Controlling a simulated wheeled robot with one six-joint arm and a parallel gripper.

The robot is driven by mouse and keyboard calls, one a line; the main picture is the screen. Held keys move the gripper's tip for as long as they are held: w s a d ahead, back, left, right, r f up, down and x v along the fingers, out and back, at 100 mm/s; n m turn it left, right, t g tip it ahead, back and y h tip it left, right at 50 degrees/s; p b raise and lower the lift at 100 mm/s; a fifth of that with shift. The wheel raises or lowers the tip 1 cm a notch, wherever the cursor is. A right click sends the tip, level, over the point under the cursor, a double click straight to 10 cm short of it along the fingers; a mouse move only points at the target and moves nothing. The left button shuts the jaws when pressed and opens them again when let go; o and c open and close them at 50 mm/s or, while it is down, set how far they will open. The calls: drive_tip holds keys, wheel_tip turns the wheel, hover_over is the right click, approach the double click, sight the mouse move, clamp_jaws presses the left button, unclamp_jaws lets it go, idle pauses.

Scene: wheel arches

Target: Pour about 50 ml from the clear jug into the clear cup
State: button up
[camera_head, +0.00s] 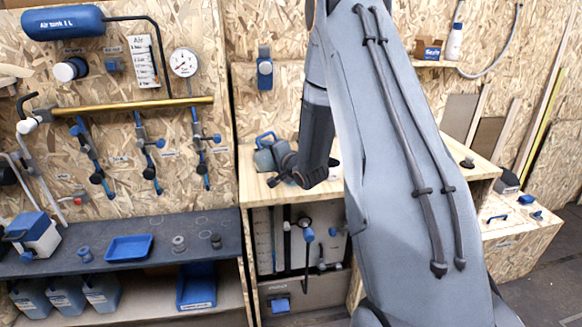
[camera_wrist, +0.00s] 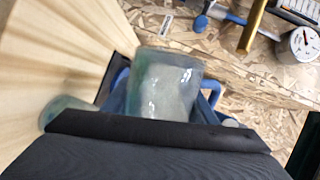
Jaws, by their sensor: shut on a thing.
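The clear jug (camera_head: 266,157), greenish and see-through with a blue handle, is at my gripper (camera_head: 283,165) above the pale wooden bench in the head view. My gripper is shut on the jug. In the wrist view the jug (camera_wrist: 168,84) fills the middle, with blue parts on both sides of it. The dark gripper body hides its lower part and the fingertips. A clear greenish vessel, which looks like the clear cup (camera_wrist: 62,108), stands at the left in the wrist view, partly hidden by the gripper. The liquid levels cannot be read.
The pale wooden bench top (camera_head: 252,187) lies under my gripper, with a chipboard wall behind. My arm covers much of its right part. To the left, a dark shelf (camera_head: 180,228) carries a blue tray (camera_head: 129,248) and small fittings. A brass pipe (camera_head: 130,107) runs along the wall.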

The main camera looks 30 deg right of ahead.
idle(0.3)
drive_tip(key=f+n+b, duration=0.1)
drive_tip(key=n+b, duration=0.2)
drive_tip(key=a+f+n+t+h+b, duration=0.1)
drive_tip(key=n+b, duration=0.1)
drive_tip(key=n, duration=0.1)
drive_tip(key=n+h+b, duration=0.1)
drive_tip(key=n+b, duration=0.1)
drive_tip(key=b, duration=0.1)
drive_tip(key=shift+s+a+f+n+b, duration=0.35)
drive_tip(key=shift+s+f+n, duration=0.05)
drive_tip(key=shift+s+a+f+n+t+h+b, duration=0.15)
drive_tip(key=shift+a+f+n+t+h+b, duration=0.2)
drive_tip(key=shift+f+n+b, duration=0.6)
drive_tip(key=shift+s+a+r+n+t+b, duration=0.2)
drive_tip(key=shift+a+n+b, duration=0.25)
drive_tip(key=shift+n+b, duration=0.45)
drive_tip(key=shift+s+a+n+t+b, duration=0.1)
drive_tip(key=shift+a+n+t+b, duration=0.25)
drive_tip(key=shift+n+b, duration=0.45)
